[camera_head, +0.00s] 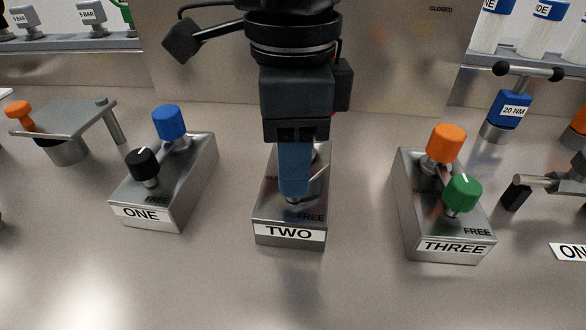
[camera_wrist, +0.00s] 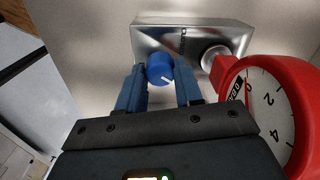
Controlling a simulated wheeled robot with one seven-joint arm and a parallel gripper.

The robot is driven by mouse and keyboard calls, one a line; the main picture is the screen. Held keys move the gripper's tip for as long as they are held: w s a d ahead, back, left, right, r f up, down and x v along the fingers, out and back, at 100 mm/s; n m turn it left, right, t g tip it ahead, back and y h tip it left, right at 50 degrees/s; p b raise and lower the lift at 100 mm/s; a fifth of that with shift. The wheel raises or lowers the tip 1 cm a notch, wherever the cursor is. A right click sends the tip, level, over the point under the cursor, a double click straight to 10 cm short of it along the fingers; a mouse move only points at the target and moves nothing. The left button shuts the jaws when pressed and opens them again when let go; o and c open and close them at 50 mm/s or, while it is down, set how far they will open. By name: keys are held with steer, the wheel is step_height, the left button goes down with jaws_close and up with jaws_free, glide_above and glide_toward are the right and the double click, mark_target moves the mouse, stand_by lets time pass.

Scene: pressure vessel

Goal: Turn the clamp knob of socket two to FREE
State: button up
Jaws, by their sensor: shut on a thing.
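The socket two block (camera_head: 290,222) is a grey metal block labelled TWO, with FREE printed at its front right. Its blue clamp knob (camera_wrist: 158,66) with a white pointer line lies between my fingertips in the wrist view. The line points to the lower right there. My gripper (camera_head: 294,190) comes down from above and is shut on this knob; it also shows in the wrist view (camera_wrist: 160,75). In the head view the fingers hide the knob.
Block ONE (camera_head: 185,185) with black and blue knobs stands to the left. Block THREE (camera_head: 425,215) with orange and green knobs stands to the right. A blue 20 NM tool (camera_head: 508,110) stands at the back right. The front of the bench is clear.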

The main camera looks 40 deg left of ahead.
steer(key=m+b, duration=0.3)
steer(key=m, duration=0.2)
steer(key=shift+f+m, duration=0.1)
steer(key=shift+m, duration=0.2)
steer(key=m+b, duration=0.3)
steer(key=m, duration=0.2)
steer(key=shift+m, duration=0.4)
steer(key=o, duration=1)
steer(key=shift+o, duration=0.2)
steer(key=shift+r, duration=0.25)
step_height(320, 180, up, 8)
steer(key=shift+f+p, duration=0.2)
steer(key=shift+p, duration=0.3)
